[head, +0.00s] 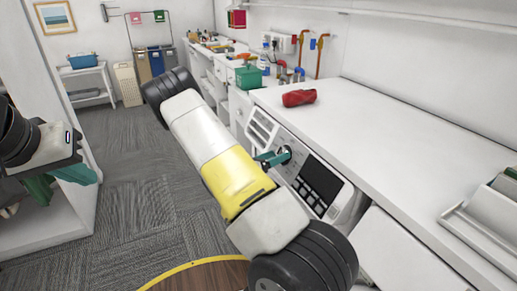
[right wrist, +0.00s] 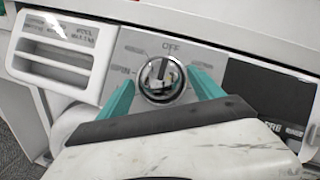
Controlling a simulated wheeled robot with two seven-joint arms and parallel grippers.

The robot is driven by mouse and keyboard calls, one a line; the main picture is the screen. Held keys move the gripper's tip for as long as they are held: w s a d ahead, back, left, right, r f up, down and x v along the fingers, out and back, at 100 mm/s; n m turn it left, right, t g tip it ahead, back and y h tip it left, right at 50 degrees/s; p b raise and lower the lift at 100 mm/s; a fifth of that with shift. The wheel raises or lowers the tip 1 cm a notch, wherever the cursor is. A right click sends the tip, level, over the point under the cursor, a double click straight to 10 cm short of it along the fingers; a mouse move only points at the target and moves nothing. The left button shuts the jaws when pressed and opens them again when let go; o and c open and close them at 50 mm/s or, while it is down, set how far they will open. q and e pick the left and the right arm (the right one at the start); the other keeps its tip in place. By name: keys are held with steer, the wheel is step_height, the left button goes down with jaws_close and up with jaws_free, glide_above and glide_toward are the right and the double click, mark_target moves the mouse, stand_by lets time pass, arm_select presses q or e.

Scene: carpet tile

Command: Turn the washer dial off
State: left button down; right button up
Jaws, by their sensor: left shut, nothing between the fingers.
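The washer (head: 297,167) has a control panel with a round silver dial (right wrist: 161,79). The word OFF is printed just above the dial in the right wrist view. The dial's grip looks roughly upright, but its exact pointing is hard to read. My right gripper (right wrist: 163,90) is open, with one teal finger on each side of the dial and small gaps apparent. In the head view my right gripper (head: 272,158) reaches the panel, and the arm hides part of the washer front. My left gripper (head: 60,184) is shut and empty at the far left, away from the washer.
A white counter (head: 390,135) runs above the washer, with a red rolled cloth-like item (head: 299,98) on it. A detergent drawer (right wrist: 58,47) is left of the dial, a dark display (right wrist: 270,95) right. Carpet floor (head: 130,205) is open at left.

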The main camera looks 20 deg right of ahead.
steer(key=v, duration=0.8)
steer(key=shift+d, duration=0.1)
stand_by(0.4)
steer(key=s+r+m+g+y, duration=0.7)
steer(key=s+r+m+y, duration=0.15)
steer(key=s+m, duration=0.4)
steer(key=s+a+r+m+t+y, duration=0.4)
steer(key=s+a+r+m+y, duration=0.1)
steer(key=r, duration=0.3)
steer(key=s+a+r+m+t+y, duration=0.4)
steer(key=s+a+r+m+y, duration=0.1)
steer(key=a+r+m+y, duration=0.1)
step_height(320, 180, up, 2)
steer(key=shift+s+a+r+m, duration=0.25)
steer(key=shift+a+m, duration=0.6)
steer(key=shift+a, duration=0.15)
steer(key=shift+s+a+r+t, duration=0.1)
steer(key=shift+a+r+t, duration=0.1)
steer(key=shift+t, duration=0.1)
steer(key=shift+c, duration=0.5)
